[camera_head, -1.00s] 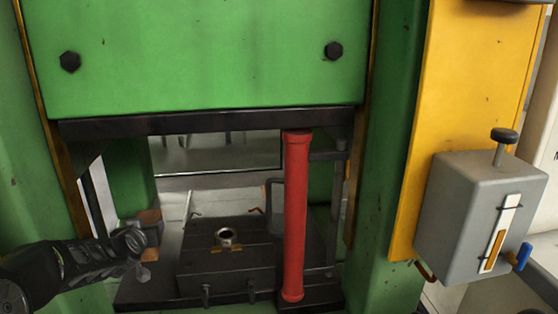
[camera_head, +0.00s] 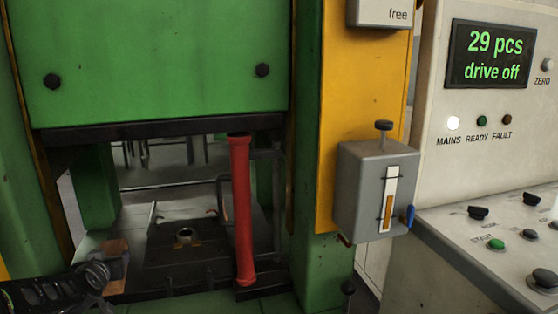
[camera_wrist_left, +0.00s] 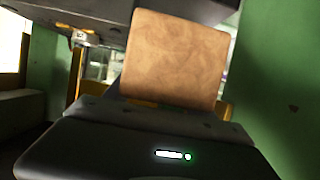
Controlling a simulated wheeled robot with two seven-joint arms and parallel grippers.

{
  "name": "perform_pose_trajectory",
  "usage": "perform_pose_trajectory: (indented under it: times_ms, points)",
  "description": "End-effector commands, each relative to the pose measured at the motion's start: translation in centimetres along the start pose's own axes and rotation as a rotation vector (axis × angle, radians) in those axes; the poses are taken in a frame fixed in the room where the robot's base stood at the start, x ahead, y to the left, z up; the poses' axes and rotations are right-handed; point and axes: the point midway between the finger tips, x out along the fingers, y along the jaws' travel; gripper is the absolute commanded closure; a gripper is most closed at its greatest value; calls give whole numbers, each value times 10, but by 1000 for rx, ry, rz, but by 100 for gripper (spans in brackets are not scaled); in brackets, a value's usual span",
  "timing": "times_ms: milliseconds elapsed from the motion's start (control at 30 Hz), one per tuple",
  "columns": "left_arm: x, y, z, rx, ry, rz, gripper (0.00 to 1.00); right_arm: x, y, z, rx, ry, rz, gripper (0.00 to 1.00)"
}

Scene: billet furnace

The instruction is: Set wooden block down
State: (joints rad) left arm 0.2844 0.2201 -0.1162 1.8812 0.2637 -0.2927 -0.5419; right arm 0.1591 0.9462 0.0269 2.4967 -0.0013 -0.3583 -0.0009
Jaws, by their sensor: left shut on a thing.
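A brown wooden block (camera_head: 115,262) is in my left gripper (camera_head: 108,270), at the lower left of the head view. In the left wrist view the block (camera_wrist_left: 175,58) stands up beyond the dark gripper body, its broad face toward the camera. The gripper is shut on it; the fingers are largely hidden there. The block is held at the left front of the press opening, by the dark die bed (camera_head: 185,252). Whether it touches anything below cannot be told. My right gripper is not in view.
A red upright post (camera_head: 242,210) stands in the press opening, right of the die. The green press ram (camera_head: 150,60) hangs above. The control desk display (camera_head: 493,57) reads "29 pcs drive off".

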Motion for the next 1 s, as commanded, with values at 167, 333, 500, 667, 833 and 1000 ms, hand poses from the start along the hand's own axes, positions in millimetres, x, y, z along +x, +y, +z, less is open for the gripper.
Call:
perform_pose_trajectory:
  times_ms: [167, 333, 500, 667, 833, 1000]
  points:
    - [-11, 30, -2, 26, 13, 67, 97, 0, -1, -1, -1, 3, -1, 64]
    - [-27, 66, 0, 58, 21, 151, 97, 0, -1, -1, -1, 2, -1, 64]
    - [-50, 111, 6, 99, 26, 259, 97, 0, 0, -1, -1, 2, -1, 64]
    - [-78, 156, 16, 145, 26, 377, 97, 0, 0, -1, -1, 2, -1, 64]
    - [-112, 199, 31, 197, 18, 498, 97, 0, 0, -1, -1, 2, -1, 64]
    - [-143, 231, 47, 245, 6, 598, 97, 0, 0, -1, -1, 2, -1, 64]
